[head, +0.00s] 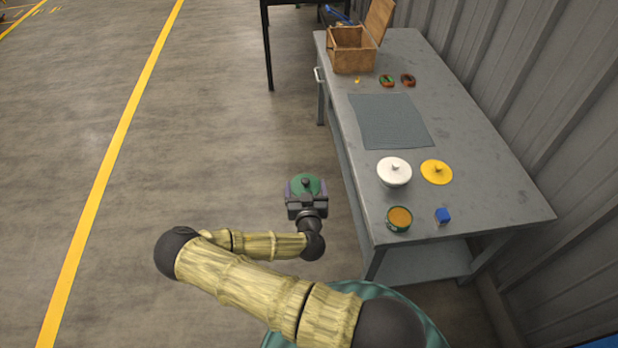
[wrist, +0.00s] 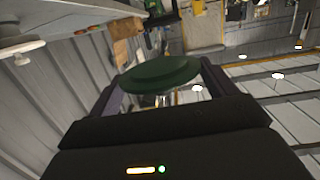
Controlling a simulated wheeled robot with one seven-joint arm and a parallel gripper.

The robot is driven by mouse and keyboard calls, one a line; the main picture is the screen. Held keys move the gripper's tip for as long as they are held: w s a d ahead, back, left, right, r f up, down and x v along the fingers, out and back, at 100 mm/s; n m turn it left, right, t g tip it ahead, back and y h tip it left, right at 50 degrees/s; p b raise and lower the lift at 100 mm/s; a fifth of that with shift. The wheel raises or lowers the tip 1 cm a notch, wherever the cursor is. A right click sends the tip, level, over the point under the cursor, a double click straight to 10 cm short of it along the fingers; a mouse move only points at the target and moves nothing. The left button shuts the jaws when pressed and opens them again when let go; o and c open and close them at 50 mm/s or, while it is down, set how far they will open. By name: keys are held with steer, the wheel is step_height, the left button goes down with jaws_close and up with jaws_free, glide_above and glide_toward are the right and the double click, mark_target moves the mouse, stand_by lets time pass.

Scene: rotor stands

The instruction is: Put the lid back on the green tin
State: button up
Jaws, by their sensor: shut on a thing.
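The green tin (head: 391,226) stands open near the front left corner of the grey table, with orange-brown contents showing at its top. My gripper (head: 306,189) is shut on a round green lid (head: 307,183) with a dark knob. It holds the lid in the air left of the table, beyond the table's left edge and apart from the tin. In the wrist view the lid (wrist: 160,76) sits between the two dark fingers and looks roughly level; the tin cannot be made out there.
Farther back are a grey mat (head: 390,121), two small items and an open wooden box (head: 352,52). The floor to the left is clear.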

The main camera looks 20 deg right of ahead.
steer(key=s+a+r+n+y+p, duration=0.3)
steer(key=r+p, duration=0.4)
steer(key=p, duration=0.4)
steer(key=shift+s+a+r+t+y, duration=0.3)
steer(key=shift+s+r+t+y, duration=0.1)
steer(key=shift+s+y, duration=0.3)
steer(key=shift+d, duration=0.1)
